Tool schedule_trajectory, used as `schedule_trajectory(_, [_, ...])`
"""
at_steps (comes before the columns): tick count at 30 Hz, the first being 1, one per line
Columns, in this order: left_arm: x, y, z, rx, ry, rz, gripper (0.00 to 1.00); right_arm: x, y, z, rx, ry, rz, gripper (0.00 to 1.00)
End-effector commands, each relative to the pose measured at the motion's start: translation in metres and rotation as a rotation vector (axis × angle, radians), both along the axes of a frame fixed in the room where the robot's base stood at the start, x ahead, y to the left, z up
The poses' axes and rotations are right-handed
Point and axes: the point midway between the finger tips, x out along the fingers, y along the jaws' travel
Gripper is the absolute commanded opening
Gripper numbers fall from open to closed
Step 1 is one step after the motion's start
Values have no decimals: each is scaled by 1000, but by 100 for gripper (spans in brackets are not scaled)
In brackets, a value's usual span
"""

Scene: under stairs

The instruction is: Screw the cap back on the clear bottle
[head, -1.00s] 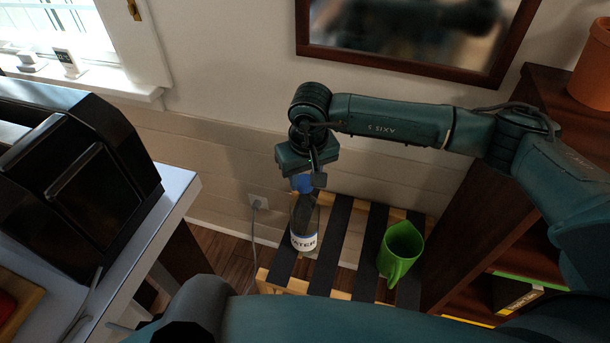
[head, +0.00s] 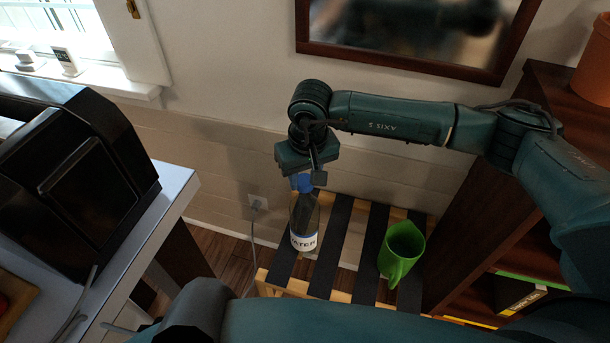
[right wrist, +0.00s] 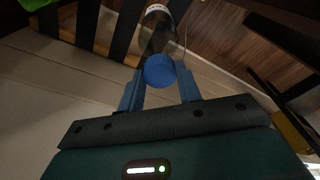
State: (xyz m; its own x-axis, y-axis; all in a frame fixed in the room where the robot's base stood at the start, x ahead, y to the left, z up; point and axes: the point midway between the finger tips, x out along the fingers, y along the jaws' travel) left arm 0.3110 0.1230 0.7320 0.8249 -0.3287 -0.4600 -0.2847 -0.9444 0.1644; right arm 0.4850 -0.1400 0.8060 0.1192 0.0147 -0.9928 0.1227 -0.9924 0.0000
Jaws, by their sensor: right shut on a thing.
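In the head view the cap (head: 302,183) is at the top of the bottle, under the right gripper (head: 304,180). I cannot tell whether the cap's threads are engaged with the neck. My left gripper is not in view.
A wooden shelf unit (head: 490,210) is close on the right. A black appliance (head: 85,185) stands on the white counter at left. The wall is behind the rack.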

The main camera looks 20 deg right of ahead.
Motion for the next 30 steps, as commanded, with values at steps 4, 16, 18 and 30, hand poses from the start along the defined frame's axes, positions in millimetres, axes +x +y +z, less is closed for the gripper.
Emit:
schedule_trajectory(4, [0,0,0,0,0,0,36,0,0,0,0,0,0,0])
schedule_trajectory(16, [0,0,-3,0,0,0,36,0,0,0,0,-1,0,0])
schedule_trajectory(18, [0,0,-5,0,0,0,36,0,0,-1,-1,-1,0,0])
schedule_trajectory(30, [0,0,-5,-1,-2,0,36,0,0,0,0,-1,0,0])
